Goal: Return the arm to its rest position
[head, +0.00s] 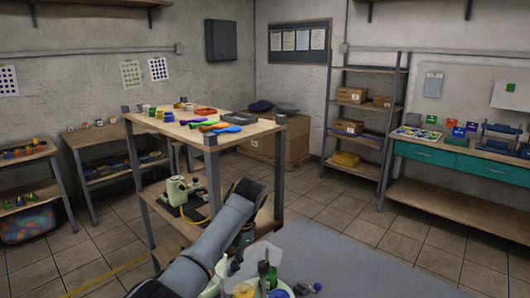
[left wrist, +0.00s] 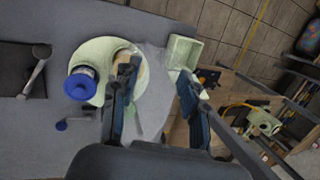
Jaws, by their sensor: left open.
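My left arm (head: 215,240) reaches in from the bottom left of the head view, bends at its elbow and drops toward the grey worktop. My left gripper (left wrist: 157,78) is open in the left wrist view, its two dark fingers apart with nothing visibly held between them. One finger overlaps a pale green rounded holder (left wrist: 103,48) in the picture; I cannot tell whether they touch. The holder bears a blue-capped item (left wrist: 80,84) and a yellowish item partly hidden by that finger. My right gripper is not in view.
The grey worktop (head: 350,268) is mostly clear at right. A pale green square box (left wrist: 184,52) stands near the holder. Shelves line the walls.

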